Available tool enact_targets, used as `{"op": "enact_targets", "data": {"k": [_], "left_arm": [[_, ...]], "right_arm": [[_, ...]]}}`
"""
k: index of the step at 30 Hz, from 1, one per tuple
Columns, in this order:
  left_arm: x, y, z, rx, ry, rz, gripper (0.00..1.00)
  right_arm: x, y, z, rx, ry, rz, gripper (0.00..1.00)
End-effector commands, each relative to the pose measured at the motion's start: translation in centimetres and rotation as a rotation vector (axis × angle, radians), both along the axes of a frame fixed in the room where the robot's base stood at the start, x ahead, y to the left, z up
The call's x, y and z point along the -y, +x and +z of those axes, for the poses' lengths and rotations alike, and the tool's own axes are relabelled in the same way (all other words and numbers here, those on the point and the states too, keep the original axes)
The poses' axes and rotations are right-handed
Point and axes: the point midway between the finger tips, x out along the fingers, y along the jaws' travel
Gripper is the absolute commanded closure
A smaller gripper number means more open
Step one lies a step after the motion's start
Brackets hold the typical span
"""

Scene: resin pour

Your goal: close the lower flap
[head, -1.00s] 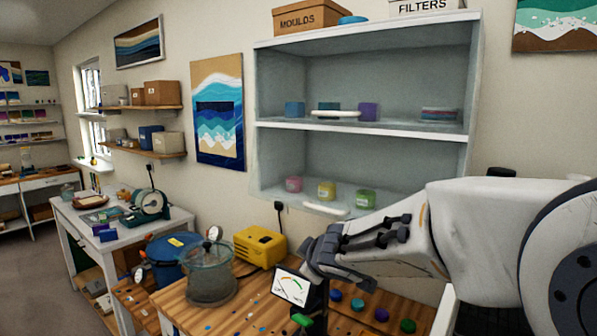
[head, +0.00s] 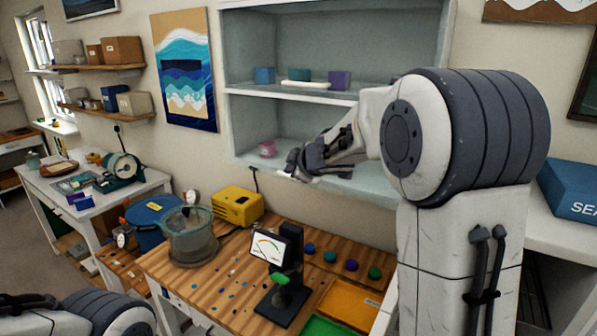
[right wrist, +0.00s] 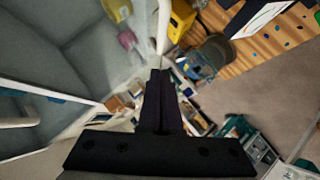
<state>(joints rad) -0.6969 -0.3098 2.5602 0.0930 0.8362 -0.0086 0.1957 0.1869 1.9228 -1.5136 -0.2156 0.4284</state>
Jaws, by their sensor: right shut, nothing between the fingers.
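The pale wall cabinet (head: 232,125) has an upper and a lower compartment. A white bar handle (head: 305,86) crosses the front of the upper one. A white strip by the lower compartment's front edge is mostly hidden behind my right gripper (head: 293,165); I cannot make out the lower flap's own outline or angle. The gripper is at that front edge, in front of the pink jar (head: 267,149). In the right wrist view the fingers (right wrist: 158,76) are shut and empty, beside a white edge; contact is unclear. My left arm shows at the lower left, its gripper not clearly seen.
Below the cabinet, the wooden bench holds a meter on a stand (head: 268,249), a glass pot (head: 190,238), a yellow box (head: 237,205), several coloured pucks and an orange tray (head: 350,304). My right arm hides the cabinet's right side.

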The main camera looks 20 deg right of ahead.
Motion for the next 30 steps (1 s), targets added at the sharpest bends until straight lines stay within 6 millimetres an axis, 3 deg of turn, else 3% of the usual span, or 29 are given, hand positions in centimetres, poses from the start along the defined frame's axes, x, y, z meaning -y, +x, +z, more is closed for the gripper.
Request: {"op": "enact_targets", "data": {"k": [3, 9, 24, 30], "left_arm": [[0.0, 0.0, -0.9, 0.000, 0.000, 0.001, 1.00], [0.0, 0.0, -1.7, 0.000, 0.000, 0.003, 1.00], [0.0, 0.0, -1.9, 0.001, -0.001, 0.003, 1.00], [0.0, 0.0, -4.4, 0.000, -0.001, 0.006, 1.00]], "right_arm": [[0.2, 1.9, -1.7, -0.002, 0.001, -0.002, 1.00], [1.8, 2.9, -3.2, 0.000, 0.001, -0.003, 1.00], [2.2, 3.2, -3.6, 0.002, 0.000, -0.001, 1.00], [3.0, 3.9, -4.8, 0.034, -0.040, -0.002, 1.00]]}}
